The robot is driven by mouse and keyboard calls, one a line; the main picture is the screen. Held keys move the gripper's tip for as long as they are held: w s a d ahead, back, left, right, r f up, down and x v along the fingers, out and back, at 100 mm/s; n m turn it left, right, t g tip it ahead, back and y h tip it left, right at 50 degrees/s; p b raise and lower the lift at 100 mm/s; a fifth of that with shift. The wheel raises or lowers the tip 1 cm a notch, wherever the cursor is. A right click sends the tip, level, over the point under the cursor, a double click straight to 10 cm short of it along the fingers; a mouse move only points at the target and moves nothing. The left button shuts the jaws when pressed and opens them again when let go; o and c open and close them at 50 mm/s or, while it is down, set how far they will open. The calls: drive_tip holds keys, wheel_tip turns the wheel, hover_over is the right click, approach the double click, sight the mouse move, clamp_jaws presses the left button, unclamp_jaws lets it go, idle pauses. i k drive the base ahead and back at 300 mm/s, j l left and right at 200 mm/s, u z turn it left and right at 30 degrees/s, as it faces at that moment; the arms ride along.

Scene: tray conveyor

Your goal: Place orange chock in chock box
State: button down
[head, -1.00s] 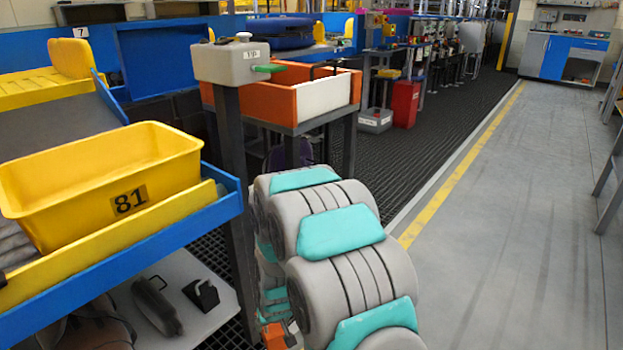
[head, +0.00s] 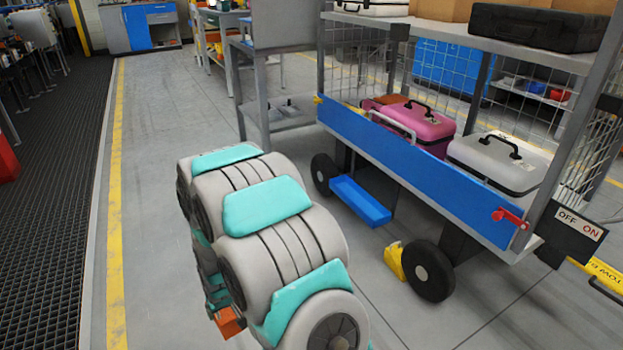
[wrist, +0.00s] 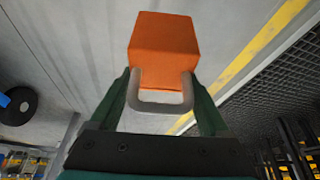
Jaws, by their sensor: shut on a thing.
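My gripper (wrist: 161,103) is shut on the grey loop handle of the orange chock (wrist: 163,45). In the wrist view the chock's block sticks out beyond the fingertips, over bare grey floor. In the head view a part of the orange chock (head: 229,322) shows low beside my arm, which hides most of the gripper. A small blue box (head: 360,202) hangs low on the side of a wheeled cart, between its two near wheels; it may be the chock box, but no label shows. The gripper is to the left of it and apart from it.
The cart (head: 420,180) carries suitcases and has wire mesh sides. A yellow chock (head: 395,260) sits against its near wheel (head: 428,271). A red lever (head: 510,217) and an OFF/ON sign (head: 580,228) are at its right end. The floor aisle at left is clear.

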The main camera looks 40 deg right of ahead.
sight(368, 212)
drive_tip(key=i+z, duration=0.4)
drive_tip(key=i, duration=0.15)
drive_tip(key=i+j+z, duration=0.1)
drive_tip(key=i+z, duration=0.35)
drive_tip(key=i+j+z, duration=0.4)
drive_tip(key=i, duration=0.2)
drive_tip(key=i+j+z, duration=0.2)
drive_tip(key=i+z, duration=0.3)
drive_tip(key=i+j+z, duration=0.2)
drive_tip(key=z, duration=0.3)
drive_tip(key=i+j+z, duration=0.25)
drive_tip(key=j+z, duration=0.2)
drive_tip(key=j, duration=0.1)
